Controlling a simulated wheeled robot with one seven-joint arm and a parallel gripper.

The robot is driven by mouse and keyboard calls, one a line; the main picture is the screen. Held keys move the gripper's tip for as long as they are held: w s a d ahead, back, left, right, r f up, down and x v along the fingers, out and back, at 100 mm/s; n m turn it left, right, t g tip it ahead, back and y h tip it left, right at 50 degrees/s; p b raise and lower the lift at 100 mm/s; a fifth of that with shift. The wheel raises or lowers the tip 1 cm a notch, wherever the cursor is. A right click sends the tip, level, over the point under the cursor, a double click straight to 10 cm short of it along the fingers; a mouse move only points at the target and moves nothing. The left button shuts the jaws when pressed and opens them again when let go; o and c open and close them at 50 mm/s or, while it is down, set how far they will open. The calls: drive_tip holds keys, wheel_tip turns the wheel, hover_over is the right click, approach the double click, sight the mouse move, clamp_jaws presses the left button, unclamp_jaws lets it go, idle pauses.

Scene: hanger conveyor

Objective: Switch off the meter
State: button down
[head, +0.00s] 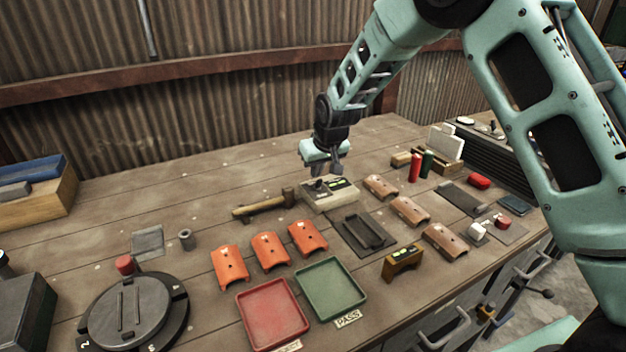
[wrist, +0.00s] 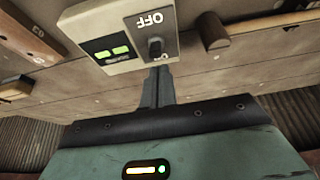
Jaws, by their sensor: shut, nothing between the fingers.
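The meter (head: 338,201) is a pale box on the bench with a dark toggle switch and two small display windows. In the wrist view the meter (wrist: 90,22) shows both windows lit green, and OFF is printed upside down beside the dark switch (wrist: 155,48). My gripper (head: 326,170) points down over the meter's switch side. In the wrist view its fingers (wrist: 158,76) are together and empty, with their tips right by the switch. I cannot tell whether they touch it. The fingers partly hide the switch in the head view.
A hammer (head: 265,205) lies close to the left of the meter. Brown curved pieces (head: 410,210) lie to its right, and a dark slotted plate (head: 362,234) lies in front. Orange pieces (head: 270,249), a red tray (head: 272,312) and a green tray (head: 331,288) are nearer. The bench behind the meter is clear.

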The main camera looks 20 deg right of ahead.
drive_tip(key=shift+r, duration=0.2)
drive_tip(key=shift+r+p, duration=0.6)
drive_tip(key=shift+r, duration=0.1)
drive_tip(key=shift+w, duration=0.1)
